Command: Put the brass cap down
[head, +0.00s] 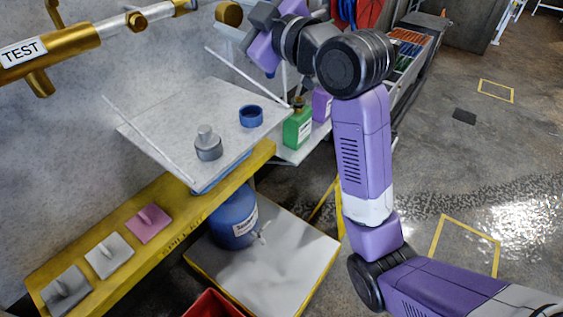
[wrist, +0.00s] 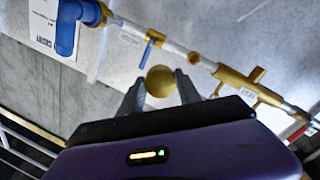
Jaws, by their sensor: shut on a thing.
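The brass cap (wrist: 160,82) shows as a round gold disc between my fingertips in the wrist view. In the head view the brass cap (head: 229,13) is at the top, left of my purple hand. My gripper (wrist: 161,87) is shut on the cap and holds it up near the wall piping. A pale grey tray-like shelf (head: 165,122) is below and to the left of it in the head view. My fingers are hard to make out in the head view.
On the shelf are a grey knobbed fitting (head: 208,146) and a blue ring (head: 250,116), with bare surface around them. A brass-ended pipe (head: 100,32) runs along the wall. Green (head: 298,127) and purple (head: 321,104) containers stand right of the shelf.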

